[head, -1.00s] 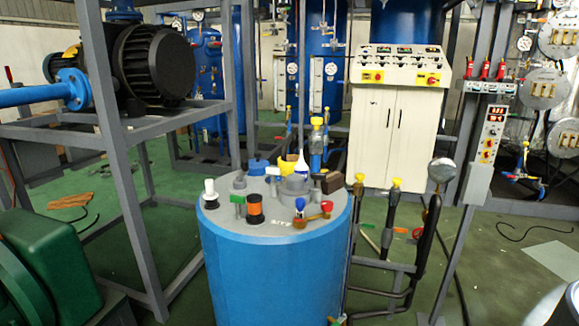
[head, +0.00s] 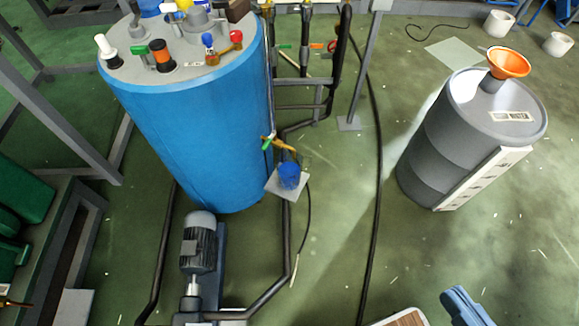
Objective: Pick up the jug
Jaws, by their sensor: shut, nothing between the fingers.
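The jug appears to be the small blue open vessel (head: 289,175) in the head view. It stands upright on a small pale square plate (head: 272,188), below a brass tap with a green handle (head: 267,144) beside the large blue tank. Its handle cannot be made out at this size. My gripper is not in view, and nothing is seen touching the jug.
The large blue tank (head: 200,130) stands left of the jug. A pump motor (head: 199,250) and black pipes lie in front. A grey drum (head: 440,145) with an orange funnel (head: 509,63) stands right. Green floor between is mostly clear, crossed by a black cable (head: 378,170).

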